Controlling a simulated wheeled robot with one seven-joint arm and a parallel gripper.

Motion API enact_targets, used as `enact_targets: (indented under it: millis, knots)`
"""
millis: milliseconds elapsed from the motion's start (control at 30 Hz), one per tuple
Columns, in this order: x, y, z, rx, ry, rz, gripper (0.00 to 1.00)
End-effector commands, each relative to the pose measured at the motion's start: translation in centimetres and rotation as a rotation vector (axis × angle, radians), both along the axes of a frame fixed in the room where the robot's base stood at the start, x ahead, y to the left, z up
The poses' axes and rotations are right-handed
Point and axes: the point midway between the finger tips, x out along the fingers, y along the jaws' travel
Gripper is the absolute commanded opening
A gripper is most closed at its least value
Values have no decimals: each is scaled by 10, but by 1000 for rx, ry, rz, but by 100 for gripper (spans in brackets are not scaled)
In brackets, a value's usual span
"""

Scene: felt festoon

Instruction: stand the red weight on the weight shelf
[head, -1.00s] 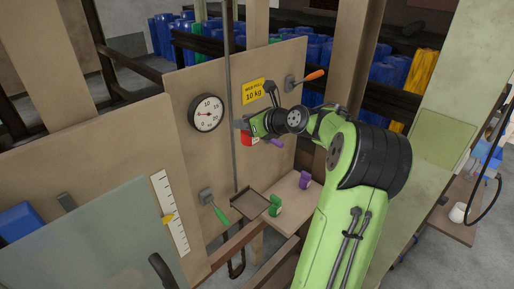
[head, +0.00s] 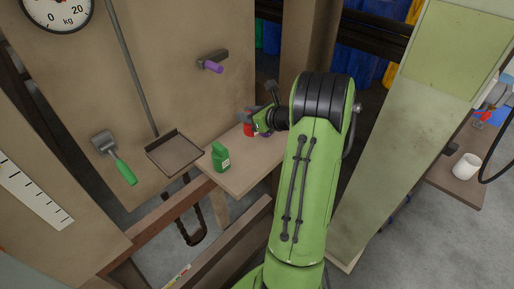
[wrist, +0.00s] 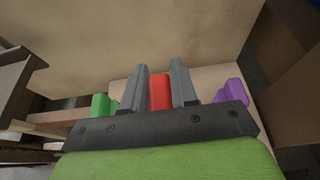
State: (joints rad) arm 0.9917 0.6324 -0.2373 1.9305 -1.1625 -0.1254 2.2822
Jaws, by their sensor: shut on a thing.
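My gripper (head: 254,127) is shut on the red weight (head: 248,130), just above or at the back of the wooden weight shelf (head: 238,181). In the wrist view, the red weight (wrist: 160,92) shows between the two grey fingers (wrist: 164,88). I cannot tell whether it touches the shelf (wrist: 209,80). A green weight (head: 220,158) stands on the shelf to the left; it also shows in the wrist view (wrist: 103,105). A purple weight (wrist: 231,92) stands to the right in the wrist view; in the head view my gripper mostly hides it.
A dark tray (head: 174,153) sits left of the shelf, and a lever with a green handle (head: 124,172) is farther left. A purple-handled lever (head: 212,66) sticks out of the board above the shelf. A wooden post stands behind my arm. The shelf's front part is clear.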

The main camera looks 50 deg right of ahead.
Motion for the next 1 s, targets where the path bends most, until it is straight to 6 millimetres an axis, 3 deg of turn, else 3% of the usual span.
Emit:
enact_targets:
  millis: [200,500,833,867,1000]
  knots:
    - [0,0,-48,4,2,-2,0]
    - [0,0,-97,2,2,-1,0]
    - [0,0,-99,0,1,-2,0]
    - [-1,0,-99,0,3,-2,31]
    - [-1,0,-98,0,3,-1,52]
